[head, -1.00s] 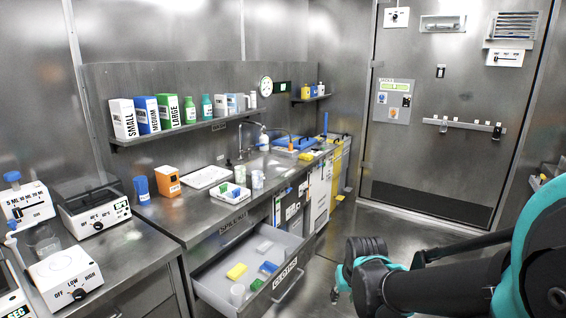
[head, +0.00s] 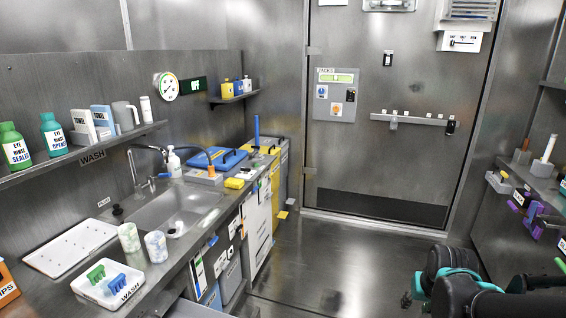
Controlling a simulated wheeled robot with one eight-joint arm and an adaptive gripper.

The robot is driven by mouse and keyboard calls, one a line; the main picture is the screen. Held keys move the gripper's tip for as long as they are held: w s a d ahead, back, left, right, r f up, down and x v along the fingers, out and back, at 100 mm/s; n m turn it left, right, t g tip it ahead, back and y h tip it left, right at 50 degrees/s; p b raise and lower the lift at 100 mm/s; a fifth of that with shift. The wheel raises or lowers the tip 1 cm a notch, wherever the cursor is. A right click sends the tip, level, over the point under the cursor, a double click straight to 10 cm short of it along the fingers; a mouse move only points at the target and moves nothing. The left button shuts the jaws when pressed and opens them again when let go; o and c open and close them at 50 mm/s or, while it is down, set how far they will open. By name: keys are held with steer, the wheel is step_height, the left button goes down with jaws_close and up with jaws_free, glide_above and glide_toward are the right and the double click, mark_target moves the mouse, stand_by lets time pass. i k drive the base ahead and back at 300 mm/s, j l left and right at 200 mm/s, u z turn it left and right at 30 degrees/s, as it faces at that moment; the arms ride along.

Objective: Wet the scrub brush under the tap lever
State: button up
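A white tray marked WASH (head: 92,299) stands on the counter at the lower left in the head view. It holds a green block-like item (head: 96,273) and a blue one (head: 116,283); they look like small brushes, but I cannot be sure. The metal sink (head: 165,214) is beyond the tray. A tap (head: 151,182) with a curved spout stands at its back edge; its lever is too small to make out clearly. Parts of my arm show at the lower right, away from the counter. My gripper is not visible.
Two patterned cups (head: 156,246) stand between tray and sink. A white drainer (head: 70,246) lies to the left. A yellow sponge (head: 234,183), a soap bottle (head: 174,163) and a blue-lidded box (head: 217,157) stand beyond the sink. The floor (head: 330,262) before the door is clear.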

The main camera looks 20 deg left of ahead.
mark_target(150, 177)
steer(key=i+u, duration=0.1)
steer(key=i, duration=0.45)
steer(key=i+l+u, duration=0.15)
steer(key=i, duration=0.4)
steer(key=i+l+u, duration=0.1)
steer(key=i, duration=0.45)
steer(key=l, duration=0.1)
